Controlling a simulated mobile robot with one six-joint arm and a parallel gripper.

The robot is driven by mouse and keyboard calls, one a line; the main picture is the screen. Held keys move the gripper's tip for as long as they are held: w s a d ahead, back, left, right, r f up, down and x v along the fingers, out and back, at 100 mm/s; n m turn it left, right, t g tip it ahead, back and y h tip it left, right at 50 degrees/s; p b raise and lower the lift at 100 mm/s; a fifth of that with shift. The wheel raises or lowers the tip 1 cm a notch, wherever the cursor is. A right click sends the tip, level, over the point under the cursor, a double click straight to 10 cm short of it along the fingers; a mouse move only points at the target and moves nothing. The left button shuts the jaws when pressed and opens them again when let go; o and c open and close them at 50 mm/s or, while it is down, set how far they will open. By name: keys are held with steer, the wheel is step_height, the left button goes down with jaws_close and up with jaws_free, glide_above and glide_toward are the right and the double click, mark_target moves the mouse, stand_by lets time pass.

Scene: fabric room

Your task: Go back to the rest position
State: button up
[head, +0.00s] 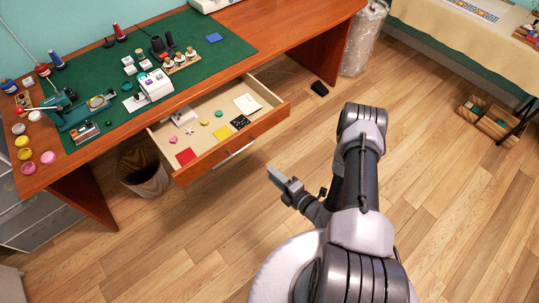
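My gripper (278,178) is at the end of my folded arm, in the middle of the head view. It hangs over the wood floor, in front of and a little right of the open drawer (258,136). It is apart from the drawer front and its handle. I see no object at its tip, but the fingers are too small and side-on to tell open from shut.
The drawer stands pulled out of the desk (310,35), with small coloured pieces inside. A green mat (215,65) on the desk bears spools and tools. A waste basket (143,170) stands below. A clear wrapped roll (363,40) stands behind.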

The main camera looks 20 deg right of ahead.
steer(key=w+a+r+n+g+y, duration=0.1)
steer(key=a+r+n+g+y, duration=0.3)
steer(key=r+n, duration=0.55)
steer(key=w+a+r+n+g+y, duration=0.2)
steer(key=a+r+n+y, duration=0.35)
steer(key=r, duration=0.65)
steer(key=s+a+r+n+g+h, duration=0.2)
steer(key=s+a+r+n+g, duration=0.45)
steer(key=s+r+n, duration=0.45)
steer(key=s+d+r+n+t+h, duration=0.3)
steer(key=s+d+r+n+h, duration=0.5)
steer(key=n, duration=1.1)
steer(key=s+r+h, duration=0.1)
steer(key=r+h, duration=0.1)
steer(key=h, duration=0.1)
steer(key=shift+s+d+t, duration=0.3)
steer(key=shift+d+t, duration=0.05)
